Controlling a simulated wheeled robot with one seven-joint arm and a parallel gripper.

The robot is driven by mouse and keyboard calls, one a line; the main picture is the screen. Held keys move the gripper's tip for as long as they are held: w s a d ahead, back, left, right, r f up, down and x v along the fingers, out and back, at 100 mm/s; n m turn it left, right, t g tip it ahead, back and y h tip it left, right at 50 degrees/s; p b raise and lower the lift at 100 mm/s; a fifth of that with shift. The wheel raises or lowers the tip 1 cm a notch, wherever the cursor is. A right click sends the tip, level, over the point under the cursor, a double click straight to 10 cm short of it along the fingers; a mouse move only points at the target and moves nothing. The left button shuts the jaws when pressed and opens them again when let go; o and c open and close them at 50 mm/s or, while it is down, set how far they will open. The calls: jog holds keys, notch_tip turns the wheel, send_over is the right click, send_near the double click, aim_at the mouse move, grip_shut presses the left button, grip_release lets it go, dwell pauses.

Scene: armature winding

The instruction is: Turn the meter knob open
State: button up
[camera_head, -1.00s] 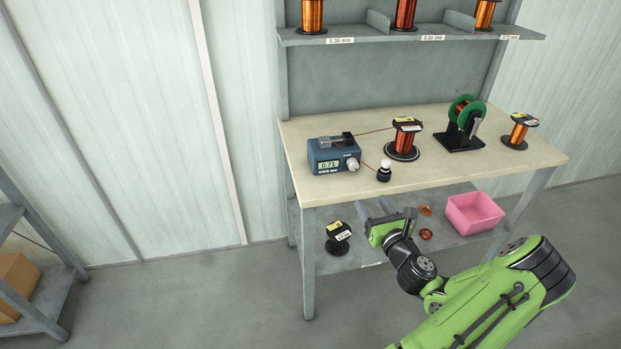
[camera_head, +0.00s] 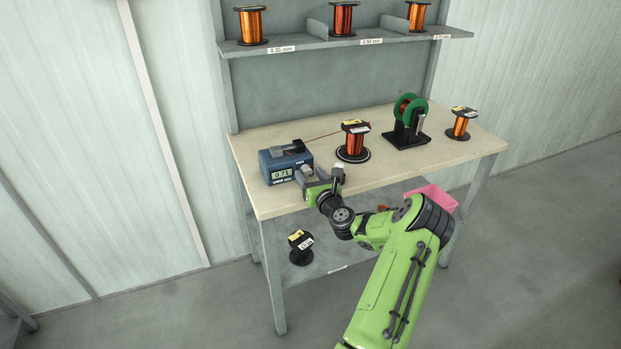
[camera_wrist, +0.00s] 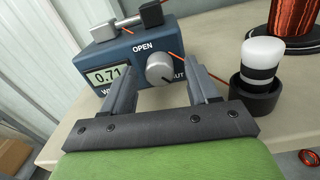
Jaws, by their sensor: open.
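The blue wire meter (camera_head: 284,166) stands at the left end of the workbench. Its display reads 0.71. In the wrist view, its silver knob (camera_wrist: 160,67) sits on the front face, below the word OPEN and left of a partly hidden word ending in "UT". My gripper (camera_wrist: 162,85) is open, its two fingers pointing at the meter's front, one on each side of the knob. I cannot tell whether either finger touches it. In the head view, my gripper (camera_head: 308,175) is at the meter's front right, and the arm hides part of the bench edge.
A white-topped black holder (camera_wrist: 258,75) stands just right of the right finger. A copper spool (camera_head: 354,142) and a green reel on a stand (camera_head: 407,122) are farther right on the bench (camera_head: 300,205). A pink bin (camera_head: 436,197) is on the lower shelf.

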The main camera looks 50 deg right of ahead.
jog(key=shift+c, duration=0.3)
jog(key=c, duration=1)
